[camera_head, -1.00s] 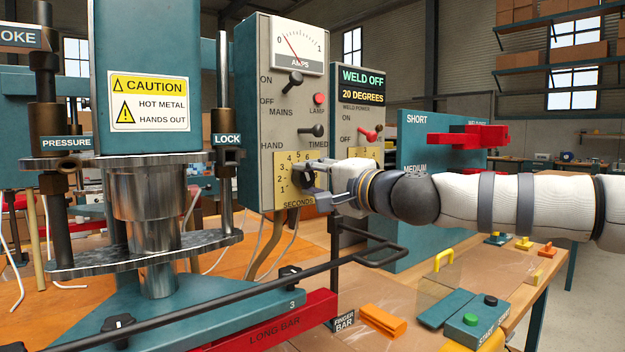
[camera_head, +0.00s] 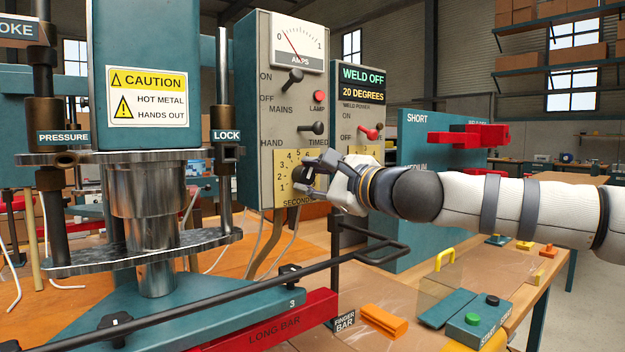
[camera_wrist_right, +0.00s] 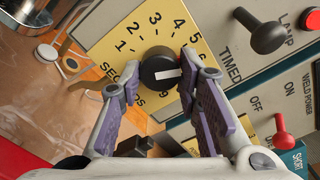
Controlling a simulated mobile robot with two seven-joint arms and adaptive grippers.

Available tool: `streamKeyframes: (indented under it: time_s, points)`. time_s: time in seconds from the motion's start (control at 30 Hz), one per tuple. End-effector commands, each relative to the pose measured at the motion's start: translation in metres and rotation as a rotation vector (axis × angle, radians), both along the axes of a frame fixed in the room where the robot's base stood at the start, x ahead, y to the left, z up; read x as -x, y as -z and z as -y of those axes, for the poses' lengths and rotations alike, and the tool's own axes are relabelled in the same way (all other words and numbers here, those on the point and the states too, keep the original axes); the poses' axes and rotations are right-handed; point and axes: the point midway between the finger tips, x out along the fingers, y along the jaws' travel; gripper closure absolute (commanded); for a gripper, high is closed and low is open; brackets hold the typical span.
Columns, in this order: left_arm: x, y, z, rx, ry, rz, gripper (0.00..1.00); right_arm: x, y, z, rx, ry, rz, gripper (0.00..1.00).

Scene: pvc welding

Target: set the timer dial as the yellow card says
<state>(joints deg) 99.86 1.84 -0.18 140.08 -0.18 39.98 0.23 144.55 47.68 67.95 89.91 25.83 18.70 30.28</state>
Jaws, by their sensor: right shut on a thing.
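The timer dial is a black round knob with a white mark (camera_wrist_right: 160,68) on a yellow SECONDS plate (camera_wrist_right: 137,27) numbered from 1 upward. In the head view the plate (camera_head: 281,186) is on the front of a grey control box, and the knob is largely hidden by my right gripper (camera_head: 310,172). In the right wrist view, my right gripper's fingers (camera_wrist_right: 158,82) are shut on the knob, one on each side. The white mark points rightward in that view; its exact reading is hard to tell. I cannot make out a separate instruction card. My left gripper is not in view.
Above the dial are the MAINS lever (camera_head: 291,79), red lamp (camera_head: 318,98) and HAND/TIMED lever (camera_head: 313,128). A second box (camera_head: 358,98) beside them reads WELD OFF and 20 DEGREES. A black bar handle (camera_head: 385,250) juts out below my right forearm.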

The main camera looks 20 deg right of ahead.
Motion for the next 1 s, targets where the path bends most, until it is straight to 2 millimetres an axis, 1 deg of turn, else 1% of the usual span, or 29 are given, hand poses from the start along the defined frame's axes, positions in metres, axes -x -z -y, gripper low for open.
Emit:
streamKeyframes:
  time_s: [0.3, 0.77, 0.8, 0.87, 1.0]
  points:
    - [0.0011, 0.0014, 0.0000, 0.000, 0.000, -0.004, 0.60, 0.0002, 0.0002, -0.0009, -0.077, -0.002, -0.028, 0.97]
    - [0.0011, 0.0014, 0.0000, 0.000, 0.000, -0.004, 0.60, 0.0003, -0.0004, -0.0008, -0.086, -0.002, -0.031, 0.97]
    - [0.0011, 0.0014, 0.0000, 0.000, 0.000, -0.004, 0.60, 0.0003, -0.0004, -0.0008, -0.086, -0.002, -0.031, 0.62]
    - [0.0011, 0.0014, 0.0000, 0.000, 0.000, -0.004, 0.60, 0.0003, -0.0004, -0.0007, -0.086, -0.002, -0.031, 0.49]
    - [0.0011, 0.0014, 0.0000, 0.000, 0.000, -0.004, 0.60, 0.0002, -0.0004, -0.0005, -0.086, -0.001, -0.031, 0.49]
